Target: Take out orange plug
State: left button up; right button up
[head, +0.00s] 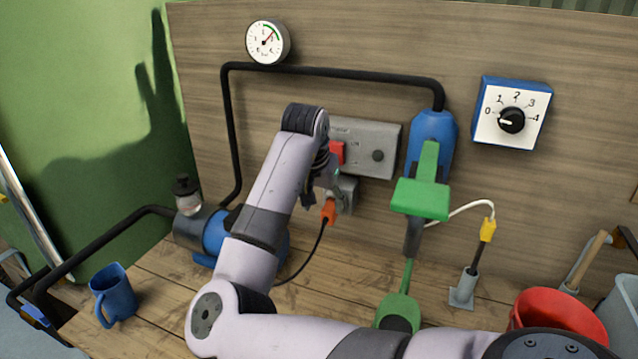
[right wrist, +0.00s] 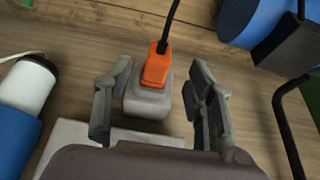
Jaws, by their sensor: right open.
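The orange plug (head: 329,210) sits at the grey socket box (head: 346,190) on the wooden panel, with a black cord running down from it. In the right wrist view the orange plug (right wrist: 156,66) stands in the grey socket (right wrist: 148,103). My right gripper (right wrist: 160,100) is open, with one finger on each side of the socket and plug and gaps between. In the head view my right gripper (head: 322,190) is mostly hidden behind my arm. My left gripper is not in view.
A switch box (head: 378,135) with a red switch is just above the socket. A green lever (head: 420,198) on a blue valve stands to the right. A blue pump (head: 214,235), a blue mug (head: 115,298) and a red bucket (head: 558,312) are on the bench.

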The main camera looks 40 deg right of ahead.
aim_at(326, 215)
jog(key=shift+x, duration=2.7)
jog(key=shift+c, duration=0.2)
grip_shut()
jog(key=shift+a+p, duration=0.2)
jog(key=shift+p, duration=0.15)
